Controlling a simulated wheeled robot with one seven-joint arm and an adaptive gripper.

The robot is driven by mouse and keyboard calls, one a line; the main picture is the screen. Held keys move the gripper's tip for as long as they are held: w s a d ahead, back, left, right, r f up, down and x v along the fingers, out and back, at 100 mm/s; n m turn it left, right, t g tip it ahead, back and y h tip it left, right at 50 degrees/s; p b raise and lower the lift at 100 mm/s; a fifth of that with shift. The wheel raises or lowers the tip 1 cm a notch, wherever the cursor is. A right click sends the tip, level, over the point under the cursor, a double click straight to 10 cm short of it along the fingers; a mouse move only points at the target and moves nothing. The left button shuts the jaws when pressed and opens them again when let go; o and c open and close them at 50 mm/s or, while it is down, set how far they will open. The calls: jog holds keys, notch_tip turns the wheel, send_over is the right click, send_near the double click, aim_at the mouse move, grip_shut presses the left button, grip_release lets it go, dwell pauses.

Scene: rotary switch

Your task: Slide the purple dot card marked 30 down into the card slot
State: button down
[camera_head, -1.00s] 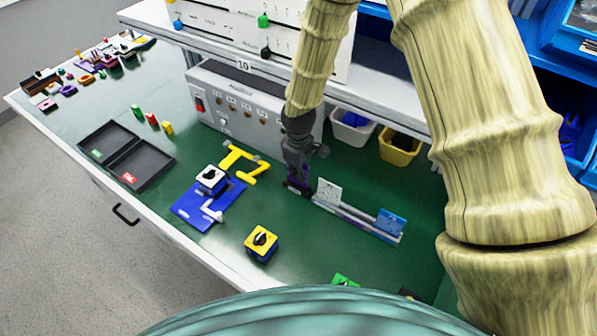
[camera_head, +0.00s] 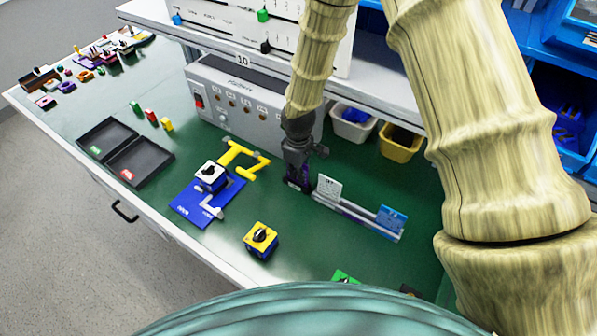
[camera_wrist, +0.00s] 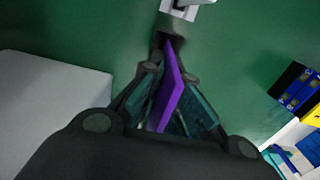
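My gripper (camera_head: 297,180) points down at the left end of the card rail. In the wrist view its fingers (camera_wrist: 168,92) are closed on the purple card (camera_wrist: 170,95), which stands edge-on between them. In the head view only a little purple (camera_head: 304,184) shows low by the fingers. The card's dots and number are not visible. The grey card rail (camera_head: 352,213) holds a white dotted card (camera_head: 328,188) near its left end and a blue card (camera_head: 391,219) near its right end. I cannot tell whether the purple card is inside a slot, as the gripper hides its lower edge.
A grey control box (camera_head: 250,105) stands close behind and left of my gripper. A yellow handle piece (camera_head: 245,165) and a blue board (camera_head: 205,205) lie to the left. A yellow-and-blue switch block (camera_head: 261,240) is in front. White (camera_head: 352,125) and yellow (camera_head: 400,143) bins stand behind.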

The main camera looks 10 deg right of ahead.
jog(key=shift+f, duration=0.45)
jog(key=c, duration=1.6)
grip_release()
jog(key=shift+o, duration=0.2)
jog(key=shift+r, duration=0.1)
notch_tip(320, 180, up, 12)
jog(key=shift+f, duration=0.1)
notch_tip(320, 180, up, 9)
jog(key=p, duration=0.7)
